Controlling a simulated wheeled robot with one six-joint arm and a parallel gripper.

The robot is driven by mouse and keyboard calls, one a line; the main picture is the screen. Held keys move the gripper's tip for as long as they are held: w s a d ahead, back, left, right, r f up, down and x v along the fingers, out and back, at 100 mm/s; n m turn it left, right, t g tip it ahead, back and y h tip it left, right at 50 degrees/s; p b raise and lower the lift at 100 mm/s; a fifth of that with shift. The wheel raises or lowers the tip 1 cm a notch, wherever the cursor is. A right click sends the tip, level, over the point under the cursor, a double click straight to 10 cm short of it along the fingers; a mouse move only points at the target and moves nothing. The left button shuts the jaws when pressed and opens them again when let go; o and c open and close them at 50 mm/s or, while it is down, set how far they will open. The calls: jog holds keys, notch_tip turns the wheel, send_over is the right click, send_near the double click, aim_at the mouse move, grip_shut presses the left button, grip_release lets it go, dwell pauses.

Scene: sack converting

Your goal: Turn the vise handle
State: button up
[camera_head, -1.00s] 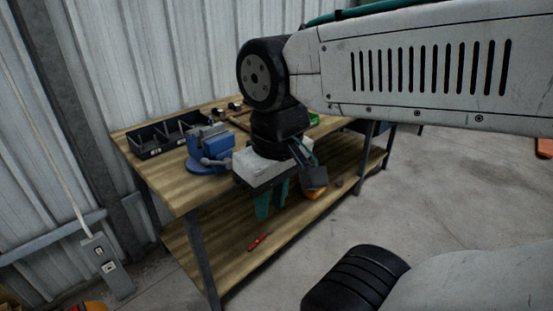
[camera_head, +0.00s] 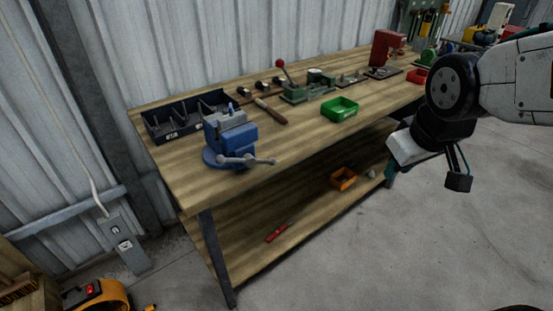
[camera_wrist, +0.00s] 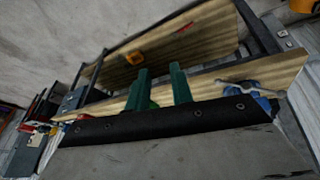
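The blue vise (camera_head: 228,140) stands on the near left part of the wooden workbench (camera_head: 190,185).
A black divided bin (camera_head: 185,130) sits behind the vise. A hammer (camera_head: 270,110), a green tray (camera_head: 340,109) and a green press with a red-knobbed lever (camera_head: 300,88) lie to its right. The lower shelf holds an orange bin (camera_head: 343,179). Floor in front is clear.

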aim_at(270, 163)
jog(key=w+a+f+n+t+y, duration=0.1)
jog(key=w+a+f+n+t, duration=0.3)
jog(key=w, duration=0.5)
jog(key=w+a+f+n+t+y, duration=0.2)
jog(key=w+a+f+n, duration=0.25)
jog(key=w, duration=0.45)
jog(key=a+f+n+t+y, duration=0.4)
jog(key=a+f+n+y, duration=0.3)
jog(key=a+f, duration=0.3)
jog(key=shift+t, duration=0.3)
jog(key=x, duration=0.5)
jog(key=a+r+x, duration=0.1)
jog(key=x, duration=0.2)
jog(key=shift+s+a, duration=0.15)
jog(key=shift+s, duration=0.1)
jog(key=shift+c, duration=0.3)
grip_shut()
